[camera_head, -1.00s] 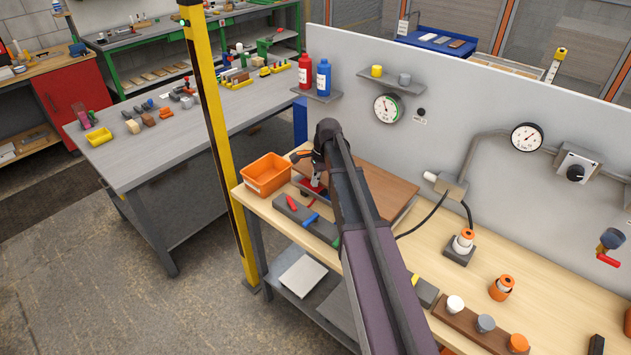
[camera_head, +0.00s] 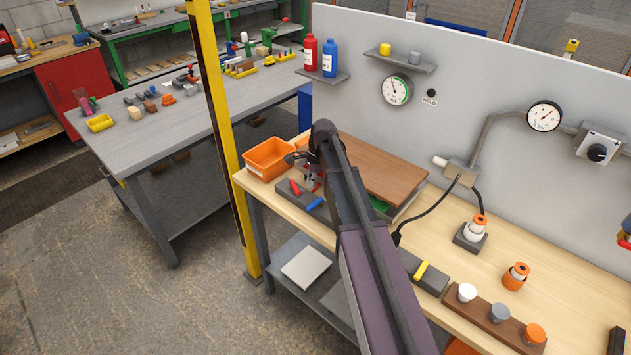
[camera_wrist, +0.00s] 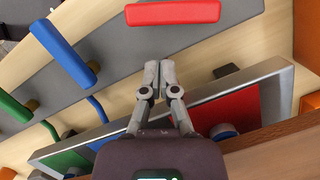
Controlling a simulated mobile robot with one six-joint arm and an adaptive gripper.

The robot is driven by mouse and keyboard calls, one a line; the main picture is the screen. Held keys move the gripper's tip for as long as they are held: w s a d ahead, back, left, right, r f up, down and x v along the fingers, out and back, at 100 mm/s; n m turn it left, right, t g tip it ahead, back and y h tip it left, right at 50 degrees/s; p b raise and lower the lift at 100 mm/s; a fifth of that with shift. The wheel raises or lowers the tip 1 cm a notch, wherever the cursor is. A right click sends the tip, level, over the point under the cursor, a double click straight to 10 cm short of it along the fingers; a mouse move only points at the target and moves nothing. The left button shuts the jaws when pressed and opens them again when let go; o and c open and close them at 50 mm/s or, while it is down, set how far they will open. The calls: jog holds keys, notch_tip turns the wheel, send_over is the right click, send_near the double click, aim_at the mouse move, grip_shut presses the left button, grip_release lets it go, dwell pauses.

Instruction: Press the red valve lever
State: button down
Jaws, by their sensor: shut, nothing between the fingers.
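The red lever (camera_head: 295,187) stands at the left end of a long grey block (camera_head: 288,197) on the bench; it also lies across the top of the wrist view (camera_wrist: 172,12). A blue lever (camera_head: 315,204) is beside it, and the wrist view shows a green one (camera_wrist: 14,106) further along. My gripper (camera_head: 311,183) is near the red lever, behind it in the head view. In the wrist view its fingers (camera_wrist: 160,66) are shut and empty, their tips just short of the red lever with a visible gap. My arm hides the block's middle.
A framed panel with a red square (camera_wrist: 222,110) lies close beside my fingers. An orange bin (camera_head: 268,160) and a brown board (camera_head: 385,166) are nearby. A yellow lever (camera_head: 421,271) is farther along the block. Another red handle (camera_head: 624,243) shows at the right edge.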

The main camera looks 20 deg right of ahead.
jog(key=shift+s+a, duration=0.2)
jog(key=shift+a, duration=0.95)
jog(key=shift+d, duration=0.2)
jog(key=shift+s, duration=0.1)
